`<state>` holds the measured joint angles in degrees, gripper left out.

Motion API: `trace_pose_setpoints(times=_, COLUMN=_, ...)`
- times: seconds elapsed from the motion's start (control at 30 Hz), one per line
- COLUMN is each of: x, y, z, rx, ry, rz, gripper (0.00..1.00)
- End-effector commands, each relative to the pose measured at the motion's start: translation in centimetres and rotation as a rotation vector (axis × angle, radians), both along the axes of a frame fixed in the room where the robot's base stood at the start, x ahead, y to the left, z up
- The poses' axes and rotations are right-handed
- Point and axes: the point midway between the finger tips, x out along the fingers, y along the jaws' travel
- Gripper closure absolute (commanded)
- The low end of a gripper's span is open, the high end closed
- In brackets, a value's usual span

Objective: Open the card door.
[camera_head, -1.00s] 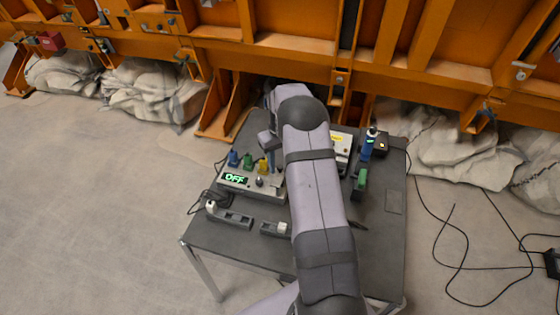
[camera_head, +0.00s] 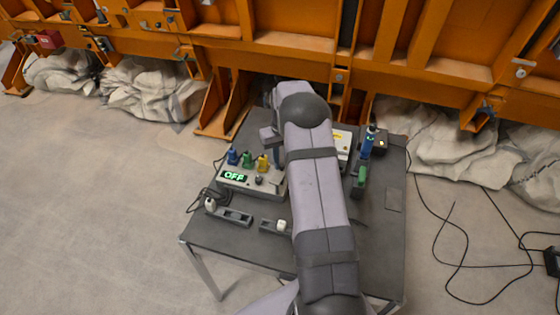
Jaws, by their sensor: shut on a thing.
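I cannot make out the card door; my arm covers the middle of the table. A grey control box (camera_head: 240,188) with a green lit OFF display (camera_head: 234,176) and a dark knob (camera_head: 259,180) stands left of my arm. Its right end is hidden. A pale box (camera_head: 342,146) with a yellow label shows only in part, right of my arm. My gripper (camera_head: 278,160) points down at the back right of the control box, beside my arm. Only a dark part of it shows. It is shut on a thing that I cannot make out.
Blue (camera_head: 233,157), green (camera_head: 247,160) and yellow (camera_head: 263,163) pieces stand along the control box's back. Grey holders (camera_head: 233,216) lie in front. A blue bottle-like thing (camera_head: 367,145) and a green piece (camera_head: 361,176) stand at right. The dark table's (camera_head: 215,242) front left is clear.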

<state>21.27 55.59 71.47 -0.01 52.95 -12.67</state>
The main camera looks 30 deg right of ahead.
Motion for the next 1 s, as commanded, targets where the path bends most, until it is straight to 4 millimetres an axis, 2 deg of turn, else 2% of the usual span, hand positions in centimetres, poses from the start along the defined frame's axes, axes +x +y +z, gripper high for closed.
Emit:
trace_pose_setpoints(times=0.5, x=-2.2, y=-1.4, z=0.0, rx=0.000, ry=-0.001, rz=-0.469, gripper=1.00)
trace_pose_setpoints(times=1.0, x=-4.9, y=-1.6, z=0.0, rx=-0.001, ry=-0.001, rz=-0.943, gripper=1.00)
